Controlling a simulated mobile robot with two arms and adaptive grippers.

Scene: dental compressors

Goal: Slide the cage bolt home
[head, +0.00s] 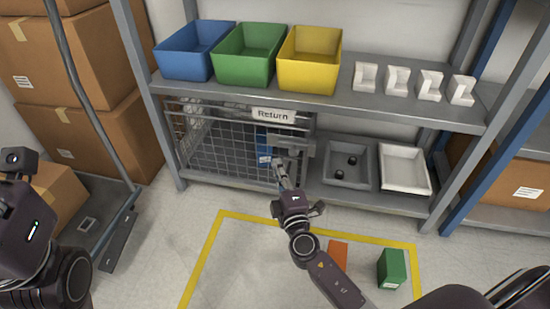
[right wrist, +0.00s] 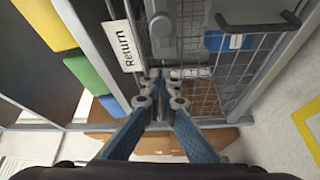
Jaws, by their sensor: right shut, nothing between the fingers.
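The wire cage (head: 215,153) stands on the lower shelf under a white "Return" label (head: 273,115). Its mesh front looks closed. A grey latch piece (head: 291,139) sits at the right of its front; in the right wrist view a grey plate with a round knob (right wrist: 161,30) shows beside the label. I cannot make out the bolt or how far it is in. My right gripper (head: 281,164) is shut and empty, close to the cage front just below the latch piece. Its fingertips (right wrist: 161,92) are in front of the mesh; contact is unclear. My left arm is at the left edge, its fingers out of view.
Blue (head: 194,50), green (head: 248,54) and yellow (head: 309,60) bins and several white holders stand above. A grey tray (head: 347,178) and white tray (head: 404,169) lie right of the cage. A green box (head: 392,268) and orange item (head: 338,254) are on the yellow-marked floor.

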